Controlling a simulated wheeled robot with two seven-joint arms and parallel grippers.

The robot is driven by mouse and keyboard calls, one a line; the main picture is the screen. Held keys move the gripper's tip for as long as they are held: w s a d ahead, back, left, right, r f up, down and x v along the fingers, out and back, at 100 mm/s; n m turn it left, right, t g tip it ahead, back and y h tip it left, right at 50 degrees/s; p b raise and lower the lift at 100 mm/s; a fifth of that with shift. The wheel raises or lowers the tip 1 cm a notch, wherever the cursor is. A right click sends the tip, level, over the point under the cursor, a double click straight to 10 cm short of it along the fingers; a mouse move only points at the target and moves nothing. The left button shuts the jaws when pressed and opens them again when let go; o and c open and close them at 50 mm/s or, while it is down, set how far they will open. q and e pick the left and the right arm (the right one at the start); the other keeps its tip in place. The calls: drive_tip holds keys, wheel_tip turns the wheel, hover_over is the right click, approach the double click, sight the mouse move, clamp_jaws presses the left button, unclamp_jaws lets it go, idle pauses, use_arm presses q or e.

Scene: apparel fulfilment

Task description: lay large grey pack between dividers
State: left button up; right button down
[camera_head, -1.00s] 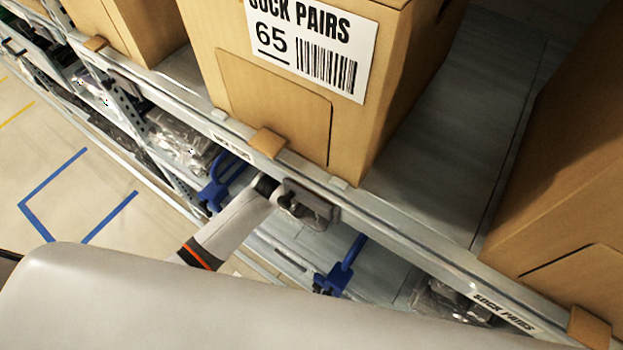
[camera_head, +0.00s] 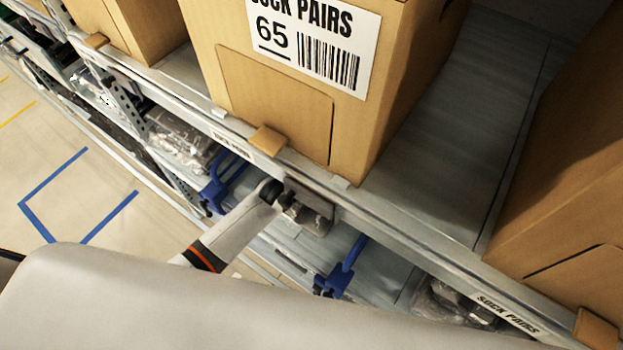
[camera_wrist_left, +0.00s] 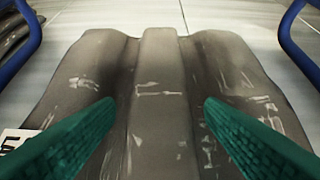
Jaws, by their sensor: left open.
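The large grey pack (camera_wrist_left: 160,62) lies flat in its shiny clear wrap in the left wrist view, with a raised ridge along its middle. It lies between the left blue divider (camera_wrist_left: 27,40) and the right blue divider (camera_wrist_left: 290,38). My left gripper (camera_wrist_left: 157,104) is open, its green fingers apart over the pack on either side of the ridge. I cannot tell whether they touch it. In the head view the left wrist (camera_head: 306,208) is at the shelf edge; its fingers and the pack are hidden there. My right gripper is not in view.
A cardboard sock box (camera_head: 275,105) stands on the shelf above, its front edge (camera_head: 400,225) close over the left wrist. Other wrapped packs (camera_head: 180,140) lie to the left on the lower level.

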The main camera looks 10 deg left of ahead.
use_arm(q)
drive_tip(key=shift+s+a+r, duration=0.1)
drive_tip(key=shift+s+r, duration=0.1)
drive_tip(key=shift+r, duration=0.15)
drive_tip(key=p+v, duration=0.2)
drive_tip(key=v, duration=0.8)
drive_tip(key=shift+s+a+r, duration=0.1)
drive_tip(key=shift+s+r, duration=0.1)
drive_tip(key=shift+r, duration=0.05)
drive_tip(key=shift+s+a+r, duration=0.1)
drive_tip(key=shift+s+r, duration=0.15)
